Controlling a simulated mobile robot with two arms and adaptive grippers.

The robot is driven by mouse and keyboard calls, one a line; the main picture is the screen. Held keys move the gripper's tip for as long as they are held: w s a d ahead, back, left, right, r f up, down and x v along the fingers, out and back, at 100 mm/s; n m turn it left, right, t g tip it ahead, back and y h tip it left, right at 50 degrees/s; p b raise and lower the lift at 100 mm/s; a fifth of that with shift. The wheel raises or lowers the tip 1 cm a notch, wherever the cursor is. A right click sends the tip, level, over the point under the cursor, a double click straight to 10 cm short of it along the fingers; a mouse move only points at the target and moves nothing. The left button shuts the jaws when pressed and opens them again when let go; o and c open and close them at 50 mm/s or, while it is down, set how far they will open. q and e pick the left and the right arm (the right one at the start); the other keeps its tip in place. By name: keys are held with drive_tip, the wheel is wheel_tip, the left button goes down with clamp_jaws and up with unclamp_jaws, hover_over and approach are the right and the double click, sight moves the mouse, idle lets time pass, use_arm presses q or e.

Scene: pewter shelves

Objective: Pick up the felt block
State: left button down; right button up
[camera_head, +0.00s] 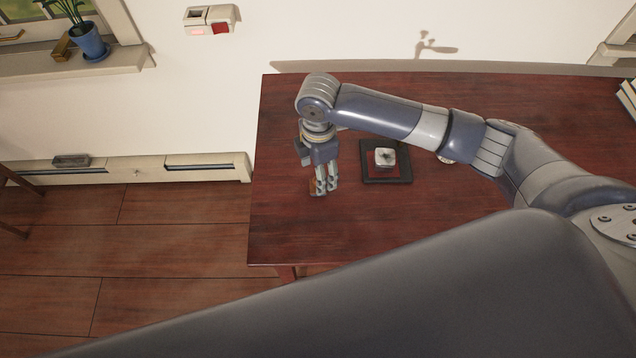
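My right arm reaches in from the right over the dark red wooden table (450,95). Its gripper (326,191) points down near the table's left side, with its fingers close together. My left gripper is not in view.
A black square tray (387,180) with a small whitish block (385,156) on it lies to the right of the gripper. Books (627,100) stand at the far right edge. The table's front left is clear. A wall is behind the table.

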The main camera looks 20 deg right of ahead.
drive_tip(key=shift+s+a+f+p, duration=0.1)
drive_tip(key=shift+f+p, duration=0.15)
drive_tip(key=shift+f, duration=1.15)
drive_tip(key=shift+s+f+p, duration=0.1)
drive_tip(key=shift+f+p, duration=0.15)
drive_tip(key=shift+f, duration=1.1)
drive_tip(key=c, duration=1)
